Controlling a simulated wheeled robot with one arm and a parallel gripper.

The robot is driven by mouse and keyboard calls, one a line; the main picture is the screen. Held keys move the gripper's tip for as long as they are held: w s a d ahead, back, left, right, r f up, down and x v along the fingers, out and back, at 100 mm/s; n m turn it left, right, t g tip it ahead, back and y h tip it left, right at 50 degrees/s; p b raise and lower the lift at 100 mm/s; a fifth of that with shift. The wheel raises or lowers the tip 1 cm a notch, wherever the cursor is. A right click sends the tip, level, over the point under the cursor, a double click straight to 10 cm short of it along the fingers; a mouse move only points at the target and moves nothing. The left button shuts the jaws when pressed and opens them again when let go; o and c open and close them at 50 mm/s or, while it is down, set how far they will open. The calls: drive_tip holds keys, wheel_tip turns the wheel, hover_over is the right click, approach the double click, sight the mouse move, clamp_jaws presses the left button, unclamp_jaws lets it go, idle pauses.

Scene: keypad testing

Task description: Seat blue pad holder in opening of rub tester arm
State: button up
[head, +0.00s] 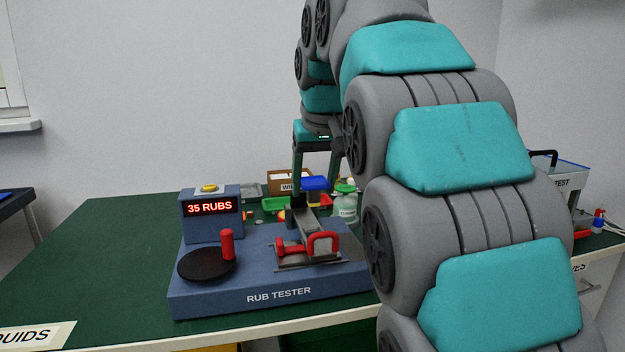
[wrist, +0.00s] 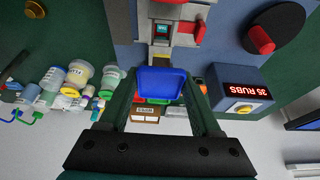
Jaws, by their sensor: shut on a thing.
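The blue pad holder (head: 314,183) is clamped between the two fingers of my gripper (head: 316,178). In the wrist view the pad holder (wrist: 162,84) looks like a shallow blue tray between the fingertips (wrist: 160,88). The rub tester (head: 212,300) is a blue-grey machine on the table. Its grey arm (head: 307,222) runs back from the red clamps toward the pad holder. In the wrist view the arm (wrist: 161,52) ends just beyond the pad holder's edge. The pad holder appears above or over the arm's end. The opening is not clearly visible, and I cannot tell whether they touch.
The tester carries a red-knobbed crank disc (head: 207,264), a red clamp (head: 323,243) and a display reading 35 RUBS (head: 210,207). Bottles and jars (wrist: 70,85) crowd the left in the wrist view. A labelled cardboard box (wrist: 146,111) lies behind. The green table's left side is clear.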

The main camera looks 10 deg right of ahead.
sight(315, 204)
drive_tip(key=shift+s, duration=0.1)
drive_tip(key=shift+f+b, duration=1.5)
drive_tip(key=shift+f, duration=1.15)
drive_tip(key=shift+f+b, duration=0.55)
drive_tip(key=shift+f, duration=0.8)
drive_tip(key=o, duration=1.3)
drive_tip(key=shift+r, duration=0.1)
